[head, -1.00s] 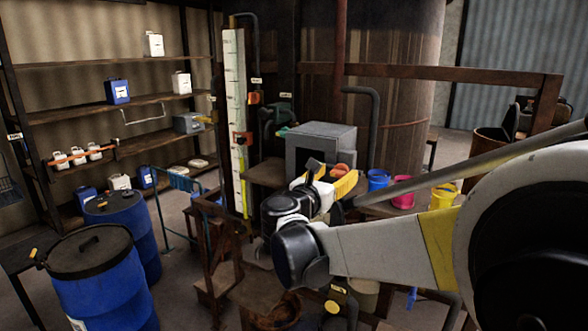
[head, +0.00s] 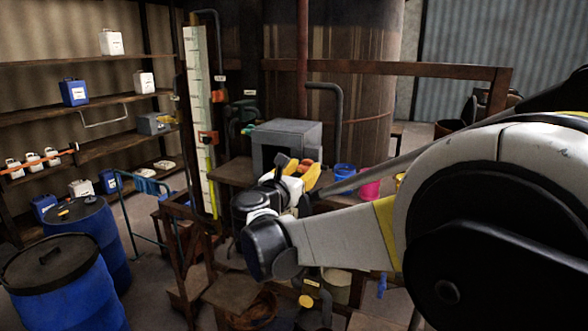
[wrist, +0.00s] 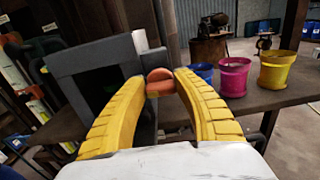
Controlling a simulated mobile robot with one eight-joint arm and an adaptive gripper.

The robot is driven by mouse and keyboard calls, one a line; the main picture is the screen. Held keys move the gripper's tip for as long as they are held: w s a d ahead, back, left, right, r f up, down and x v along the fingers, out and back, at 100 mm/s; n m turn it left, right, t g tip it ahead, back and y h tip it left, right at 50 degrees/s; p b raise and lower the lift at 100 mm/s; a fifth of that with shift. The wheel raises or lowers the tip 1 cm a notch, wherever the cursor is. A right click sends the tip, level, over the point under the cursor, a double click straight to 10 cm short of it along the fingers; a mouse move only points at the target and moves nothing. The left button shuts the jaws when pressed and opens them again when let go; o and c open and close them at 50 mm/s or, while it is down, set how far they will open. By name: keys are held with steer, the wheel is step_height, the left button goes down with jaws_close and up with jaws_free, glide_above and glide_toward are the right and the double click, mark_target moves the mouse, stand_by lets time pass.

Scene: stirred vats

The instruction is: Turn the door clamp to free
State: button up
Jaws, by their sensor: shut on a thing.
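The door clamp appears to be the orange-red knob (wrist: 160,82) at the right side of the grey box (wrist: 90,58). My gripper (wrist: 161,86) has its two yellow ribbed fingers closed in on the knob, one on each side. In the head view my gripper (head: 303,172) is at the right front of the grey box (head: 290,132), and the orange knob (head: 302,165) shows only in part beside the fingers. The box has a dark opening in its front. The clamp's exact angle is hard to tell.
Blue (head: 345,171) and pink (head: 369,187) buckets stand right of the box; a yellow bucket (wrist: 278,70) stands beyond them. A brown rail (head: 420,71) crosses behind. Blue drums (head: 65,285) stand at the left front. A tall white gauge board (head: 199,110) stands left of the box.

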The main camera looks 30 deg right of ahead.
steer(key=m+b, duration=0.1)
steer(key=m, duration=0.3)
steer(key=shift+d+m+b, duration=0.1)
steer(key=shift+m+b, duration=0.3)
steer(key=m+b, duration=0.1)
steer(key=m, duration=0.3)
steer(key=shift+s+f, duration=0.1)
steer(key=shift+s, duration=0.05)
steer(key=m+b, duration=0.1)
steer(key=m, duration=0.4)
steer(key=shift+d+f, duration=0.1)
steer(key=shift+m+b, duration=0.6)
steer(key=shift+m, duration=1.3)
steer(key=o, duration=1.2)
steer(key=shift+f, duration=0.1)
steer(key=shift+c, duration=0.2)
steer(key=shift+s, duration=0.1)
